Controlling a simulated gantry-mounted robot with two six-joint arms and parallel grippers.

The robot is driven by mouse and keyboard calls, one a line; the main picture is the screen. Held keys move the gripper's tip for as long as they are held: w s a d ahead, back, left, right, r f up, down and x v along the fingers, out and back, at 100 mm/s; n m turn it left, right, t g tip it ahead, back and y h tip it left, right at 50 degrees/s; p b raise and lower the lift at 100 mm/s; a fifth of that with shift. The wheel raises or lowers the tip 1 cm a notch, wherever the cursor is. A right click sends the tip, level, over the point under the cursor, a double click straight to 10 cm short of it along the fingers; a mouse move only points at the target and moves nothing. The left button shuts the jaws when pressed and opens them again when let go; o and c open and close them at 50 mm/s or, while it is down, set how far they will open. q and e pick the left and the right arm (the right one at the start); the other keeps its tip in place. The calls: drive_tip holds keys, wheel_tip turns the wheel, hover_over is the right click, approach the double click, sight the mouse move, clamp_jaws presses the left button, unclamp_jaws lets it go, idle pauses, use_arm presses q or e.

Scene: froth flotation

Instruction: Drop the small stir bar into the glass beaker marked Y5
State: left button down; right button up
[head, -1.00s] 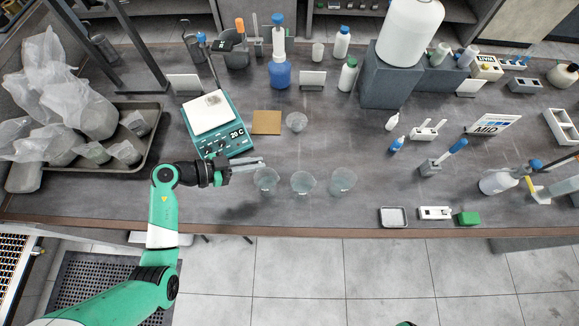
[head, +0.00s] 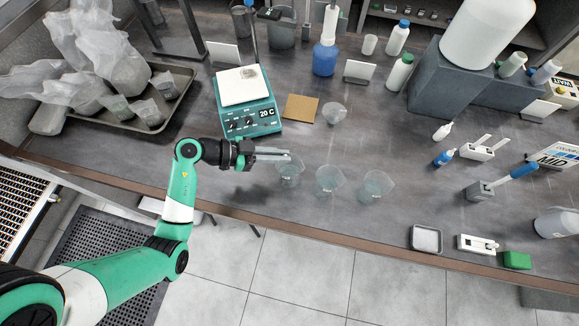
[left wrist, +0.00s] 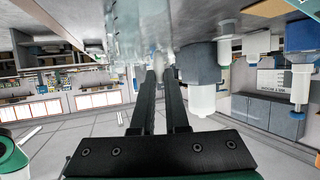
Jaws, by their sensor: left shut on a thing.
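My left gripper (head: 288,155) reaches in from the left with its fingers level, its tips over the leftmost glass beaker (head: 289,177) of a front row of three. The middle beaker (head: 330,183) and right beaker (head: 376,187) stand to its right. Small marks show on the beakers, but I cannot read which is Y5. The gripper is shut on the small stir bar, which is barely visible at the tips. My right gripper is not in view.
A teal hot plate (head: 248,100) reading 20 C stands behind the gripper. Behind the row are a brown square pad (head: 300,108) and another small glass vessel (head: 334,113). A white dish (head: 426,239) lies to the right. The bench's front edge (head: 300,235) is close.

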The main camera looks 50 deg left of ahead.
use_arm(q)
drive_tip(key=c, duration=0.8)
unclamp_jaws()
drive_tip(key=shift+c, duration=0.2)
drive_tip(key=p+v, duration=0.3)
drive_tip(key=v, duration=0.8)
drive_tip(key=shift+s+a, duration=0.2)
